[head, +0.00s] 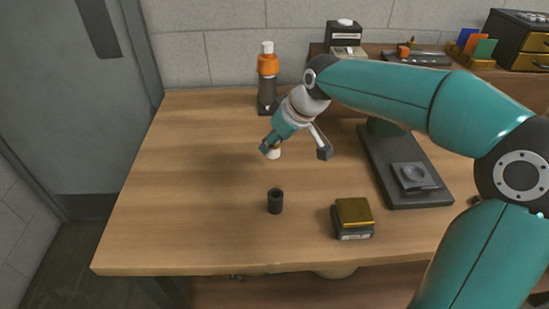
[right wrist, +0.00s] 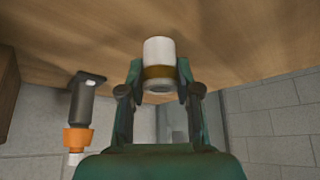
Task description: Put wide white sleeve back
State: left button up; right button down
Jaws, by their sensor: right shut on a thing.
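My right gripper (head: 270,146) is over the middle of the wooden table and shut on the wide white sleeve (head: 273,154). In the right wrist view, which shows the table upside down, the sleeve (right wrist: 160,52) sits between the two fingertips (right wrist: 160,78). It has a white body, a brown-gold band and a grey end. The white end points to the tabletop; I cannot tell whether it touches. In the head view the fingers hide most of the sleeve. My left gripper is not in view.
A small black hollow cylinder (head: 275,203) stands in front of the gripper. A black-and-gold box (head: 352,214) is at front right, and a dark stand (head: 400,195) lies at right. An orange, white and dark grey bottle-like thing (head: 267,65) stands behind. The table's left side is clear.

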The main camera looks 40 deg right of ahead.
aim_at(278, 150)
jog(key=shift+f+b, duration=0.45)
jog(key=shift+f, duration=1.75)
jog(key=shift+f, duration=0.2)
jog(key=c, duration=0.8)
grip_release()
jog(key=shift+r, duration=0.1)
jog(key=shift+r, duration=0.1)
jog(key=shift+s+r, duration=0.1)
jog(key=shift+r, duration=0.1)
jog(key=p+v, duration=0.1)
jog(key=v, duration=1)
jog(key=shift+r+p, duration=0.25)
jog(key=shift+p, duration=0.1)
jog(key=shift+s, duration=0.15)
